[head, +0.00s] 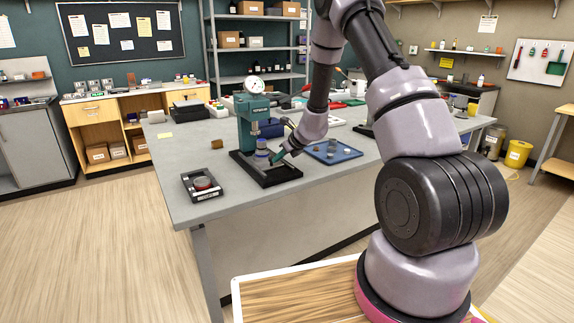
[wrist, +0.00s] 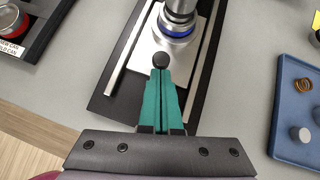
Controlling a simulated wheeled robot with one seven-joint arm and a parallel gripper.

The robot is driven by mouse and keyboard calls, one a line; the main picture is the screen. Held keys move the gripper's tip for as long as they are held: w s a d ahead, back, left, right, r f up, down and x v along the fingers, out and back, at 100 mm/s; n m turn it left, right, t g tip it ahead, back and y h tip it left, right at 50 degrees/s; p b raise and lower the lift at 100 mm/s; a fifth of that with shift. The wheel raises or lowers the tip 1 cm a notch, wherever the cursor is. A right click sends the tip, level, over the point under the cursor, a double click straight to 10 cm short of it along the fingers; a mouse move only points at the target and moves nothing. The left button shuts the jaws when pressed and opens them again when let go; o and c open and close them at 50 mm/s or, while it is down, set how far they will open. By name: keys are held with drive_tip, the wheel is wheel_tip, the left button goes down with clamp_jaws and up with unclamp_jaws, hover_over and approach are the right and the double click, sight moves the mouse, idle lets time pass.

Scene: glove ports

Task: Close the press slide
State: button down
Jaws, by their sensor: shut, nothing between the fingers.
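The green press (head: 253,122) with a dial gauge on top stands on a black base (head: 284,176) on the grey bench. In the wrist view its silver slide plate (wrist: 143,62) lies between metal rails and carries a metal part with a blue ring (wrist: 172,32). A black round knob (wrist: 161,60) is at the near end of the slide. My gripper (head: 276,158) is low beside the press. Its green fingers (wrist: 163,76) are shut and empty, their tips right at the knob; I cannot tell whether they touch it.
A black tray with a red-rimmed round item (head: 203,184) is left of the press. A blue tray (head: 334,152) with small metal pieces and a coil spring (wrist: 303,85) is to the right. Bare bench lies at the front, with boxes and tools behind.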

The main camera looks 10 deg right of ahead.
sight(266, 155)
drive_tip(key=w, duration=0.1)
drive_tip(key=w+a, duration=0.1)
drive_tip(key=w, duration=0.3)
drive_tip(key=shift+w+a, duration=0.2)
drive_tip(key=shift+a, duration=0.15)
drive_tip(key=shift+w+a+r, duration=0.1)
drive_tip(key=shift+w+r, duration=0.05)
